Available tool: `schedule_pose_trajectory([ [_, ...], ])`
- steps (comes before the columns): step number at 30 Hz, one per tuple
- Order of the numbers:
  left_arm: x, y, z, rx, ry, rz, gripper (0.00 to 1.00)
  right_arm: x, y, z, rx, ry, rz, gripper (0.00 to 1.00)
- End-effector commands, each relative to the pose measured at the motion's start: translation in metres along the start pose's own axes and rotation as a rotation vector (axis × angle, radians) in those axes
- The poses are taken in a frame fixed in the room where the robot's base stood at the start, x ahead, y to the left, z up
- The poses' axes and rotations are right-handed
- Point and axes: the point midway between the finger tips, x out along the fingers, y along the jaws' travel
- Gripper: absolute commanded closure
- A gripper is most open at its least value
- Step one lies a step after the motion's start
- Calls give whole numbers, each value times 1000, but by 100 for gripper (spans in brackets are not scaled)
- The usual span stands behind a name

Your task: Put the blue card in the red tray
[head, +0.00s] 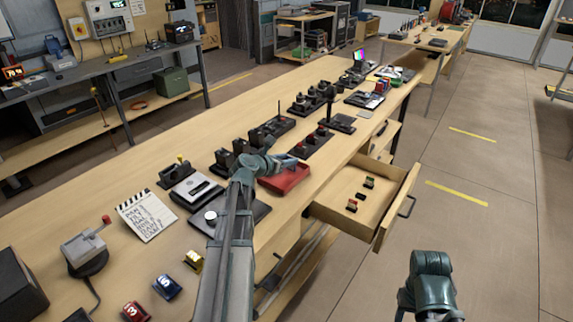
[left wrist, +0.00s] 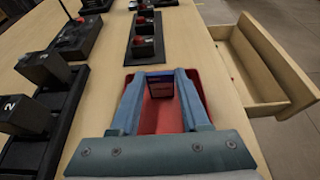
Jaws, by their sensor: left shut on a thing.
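My left gripper (left wrist: 160,82) is shut on a small dark blue card (left wrist: 160,90), which stands upright between the fingertips in the left wrist view. The red tray (head: 284,180) lies on the workbench directly below and around the gripper in the head view. It also shows under and between the fingers in the left wrist view (left wrist: 188,90). I cannot tell whether the card touches the tray floor. My right arm shows at the lower right of the head view, off the bench; its fingers are not clear.
An open drawer (head: 340,205) with a few small coloured items juts out right of the tray. Black devices with red knobs (head: 315,138) stand behind the tray. A notepad (head: 146,214) and a grey lever box (head: 84,247) are at the left. Floor is clear at the right.

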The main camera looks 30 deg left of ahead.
Motion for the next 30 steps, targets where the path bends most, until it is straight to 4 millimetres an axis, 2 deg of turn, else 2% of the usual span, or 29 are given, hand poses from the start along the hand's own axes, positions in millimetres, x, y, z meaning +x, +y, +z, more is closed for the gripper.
schedule_pose_trajectory([
  [9,1,0,-2,0,0,0,100,3,0,0,0,0,0,50],
  [10,1,0,-2,0,0,0,52,2,0,0,0,0,0,50],
  [15,0,0,-1,0,0,0,24,1,0,0,0,0,0,50],
  [26,-2,0,4,0,0,0,24,-5,0,0,0,0,0,50],
  [30,-26,-1,4,-3,-1,3,24,-14,1,1,0,0,0,50],
])
